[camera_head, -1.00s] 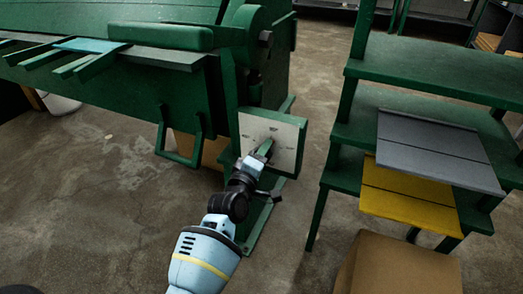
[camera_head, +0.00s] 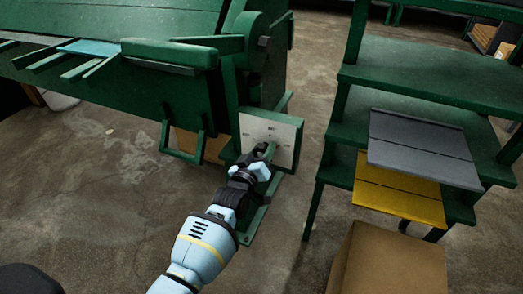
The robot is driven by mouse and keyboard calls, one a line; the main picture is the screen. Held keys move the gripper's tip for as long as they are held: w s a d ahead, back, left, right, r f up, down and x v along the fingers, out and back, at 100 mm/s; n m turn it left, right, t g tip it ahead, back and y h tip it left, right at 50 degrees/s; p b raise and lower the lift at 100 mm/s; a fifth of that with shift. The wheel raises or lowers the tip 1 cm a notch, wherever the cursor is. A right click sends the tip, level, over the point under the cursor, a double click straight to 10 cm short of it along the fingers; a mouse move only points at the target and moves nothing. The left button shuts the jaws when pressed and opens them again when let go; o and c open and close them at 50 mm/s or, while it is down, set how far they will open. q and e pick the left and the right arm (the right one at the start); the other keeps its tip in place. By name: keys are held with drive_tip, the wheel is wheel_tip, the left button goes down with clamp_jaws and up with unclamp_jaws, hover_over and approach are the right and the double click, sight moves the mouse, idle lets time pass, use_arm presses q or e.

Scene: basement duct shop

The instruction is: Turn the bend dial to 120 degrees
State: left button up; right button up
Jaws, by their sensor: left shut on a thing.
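The bend dial is a pale square plate (camera_head: 286,132) with small dark markings, fixed on the side of the green bending machine (camera_head: 150,80). A green pointer handle (camera_head: 269,150) sticks out from the plate's face. My left gripper (camera_head: 264,158) is at the plate, shut on this handle. The gripper and wrist hide the lower left of the plate, and the markings are too small to read. My right gripper is not in view.
A green shelf rack (camera_head: 345,130) stands at the right with a grey sheet (camera_head: 422,148) and a yellow sheet (camera_head: 398,193). A cardboard box (camera_head: 388,262) is on the floor in front of it. Concrete floor is open at the left.

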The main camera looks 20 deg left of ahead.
sight(260, 154)
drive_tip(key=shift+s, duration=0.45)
use_arm(q)
drive_tip(key=o, duration=1)
drive_tip(key=shift+s, duration=0.5)
drive_tip(key=s+p, duration=0.2)
drive_tip(key=s, duration=0.3)
drive_tip(key=shift+s+a, duration=0.1)
drive_tip(key=shift+s, duration=0.2)
drive_tip(key=shift+s+p, duration=0.4)
drive_tip(key=shift+s, duration=0.25)
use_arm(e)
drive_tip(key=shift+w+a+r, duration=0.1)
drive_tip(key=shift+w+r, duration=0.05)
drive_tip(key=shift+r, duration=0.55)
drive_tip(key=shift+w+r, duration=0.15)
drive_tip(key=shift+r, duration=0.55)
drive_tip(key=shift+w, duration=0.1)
